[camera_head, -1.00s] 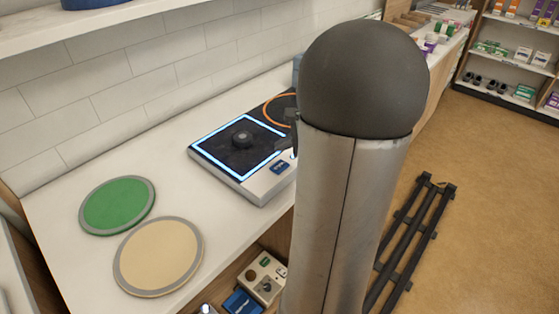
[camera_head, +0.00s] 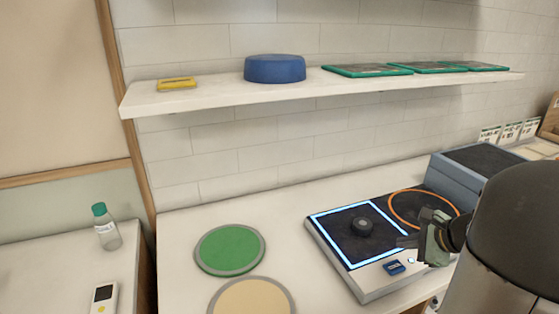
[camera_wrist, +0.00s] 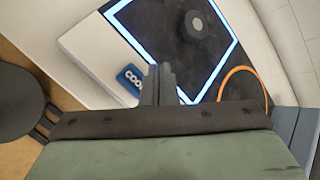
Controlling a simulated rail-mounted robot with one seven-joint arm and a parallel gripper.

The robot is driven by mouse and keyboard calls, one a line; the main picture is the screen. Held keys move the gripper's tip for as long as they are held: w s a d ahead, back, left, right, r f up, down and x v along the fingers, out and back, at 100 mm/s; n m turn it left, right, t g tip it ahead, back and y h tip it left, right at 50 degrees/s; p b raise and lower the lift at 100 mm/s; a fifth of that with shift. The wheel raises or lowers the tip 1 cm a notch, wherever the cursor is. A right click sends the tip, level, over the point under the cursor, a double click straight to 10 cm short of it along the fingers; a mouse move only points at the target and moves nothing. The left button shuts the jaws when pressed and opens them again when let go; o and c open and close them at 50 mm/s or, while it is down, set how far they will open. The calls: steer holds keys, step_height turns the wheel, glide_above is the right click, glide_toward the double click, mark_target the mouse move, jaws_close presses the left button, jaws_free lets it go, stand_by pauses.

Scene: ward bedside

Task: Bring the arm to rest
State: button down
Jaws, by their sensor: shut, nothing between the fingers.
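My gripper (camera_head: 410,241) is at the right in the head view, above the front right part of a flat device with a dark top. It is empty. My arm covers part of the device's right side.
A green disc (camera_head: 230,249) and a tan disc (camera_head: 252,298) lie on the counter to the left. A shelf (camera_head: 215,98) above holds a blue round box (camera_head: 275,69) and several green-edged trays. A grey-blue block (camera_head: 470,170) stands behind my arm. A bottle (camera_head: 106,229) stands at far left.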

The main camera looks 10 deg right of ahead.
steer(key=a+n+g, duration=0.1)
steer(key=a+n, duration=0.1)
steer(key=a, duration=0.2)
steer(key=a+n+g+y, duration=0.1)
steer(key=a+n, duration=0.1)
steer(key=a, duration=0.1)
steer(key=s+a+n, duration=0.1)
steer(key=a, duration=0.3)
steer(key=shift+a+f+n+g, duration=0.15)
steer(key=shift+a+n+g, duration=0.2)
steer(key=shift+n+g, duration=0.05)
steer(key=s+a+f+n+g+h, duration=0.3)
steer(key=s+a+n+g+h, duration=0.1)
steer(key=s+a+n, duration=1)
steer(key=a+n+g, duration=0.1)
steer(key=n, duration=0.2)
steer(key=shift+s+a, duration=0.2)
steer(key=shift+s, duration=0.2)
steer(key=shift+w, duration=0.1)
stand_by(3.6)
